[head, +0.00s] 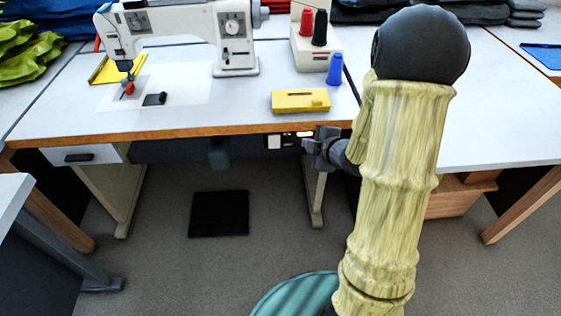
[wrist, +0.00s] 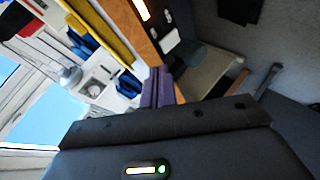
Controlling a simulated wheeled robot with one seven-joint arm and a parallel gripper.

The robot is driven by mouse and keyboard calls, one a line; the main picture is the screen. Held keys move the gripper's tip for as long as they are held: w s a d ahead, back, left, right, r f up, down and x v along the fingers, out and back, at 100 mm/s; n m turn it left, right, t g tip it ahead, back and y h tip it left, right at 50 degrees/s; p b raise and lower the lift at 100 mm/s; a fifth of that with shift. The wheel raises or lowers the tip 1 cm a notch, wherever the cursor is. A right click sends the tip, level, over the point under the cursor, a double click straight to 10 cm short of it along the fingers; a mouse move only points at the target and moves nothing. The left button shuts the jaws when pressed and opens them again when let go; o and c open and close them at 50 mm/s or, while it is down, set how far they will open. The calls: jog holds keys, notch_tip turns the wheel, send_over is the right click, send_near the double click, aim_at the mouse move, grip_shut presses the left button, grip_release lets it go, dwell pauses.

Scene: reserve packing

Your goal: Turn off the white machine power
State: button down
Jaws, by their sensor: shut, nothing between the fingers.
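The white sewing machine (head: 180,30) stands on the table. A small white switch box (head: 274,142) and a dark box with a lit orange-white strip (head: 304,134) sit under the table's front edge. In the wrist view, a white part (wrist: 170,41) and the lit strip (wrist: 141,9) show beyond the fingertips. My gripper (head: 308,146) is shut and empty, close to the right end of the dark box in the head view. Its purple fingers (wrist: 157,87) show in the wrist view. I cannot tell whether they touch the box.
The white sewing table (head: 200,118) has a wooden front edge above my gripper. A yellow box (head: 300,101), a blue spool (head: 335,69) and a stand with red and black spools (head: 316,55) are on top. A black foot pedal (head: 219,213) lies on the floor.

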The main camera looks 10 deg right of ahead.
notch_tip(320, 180, down, 11)
jog(key=s+n+t+y+b, duration=0.1)
jog(key=n+t+y+b, duration=0.1)
jog(key=n+y+b, duration=0.4)
jog(key=n+b, duration=0.2)
jog(key=b, duration=0.3)
jog(key=shift+s+a+r+t+y, duration=0.2)
jog(key=shift+s+t+y, duration=0.1)
jog(key=shift+y, duration=0.1)
jog(key=shift+w, duration=0.1)
jog(key=b, duration=0.2)
send_near(271, 146)
jog(key=a, duration=0.4)
jog(key=w, duration=0.4)
jog(key=shift+w+d+f, duration=0.15)
jog(key=shift+w+d, duration=0.15)
jog(key=shift+w, duration=0.1)
jog(key=shift+f+b, duration=0.1)
jog(key=shift+b, duration=0.2)
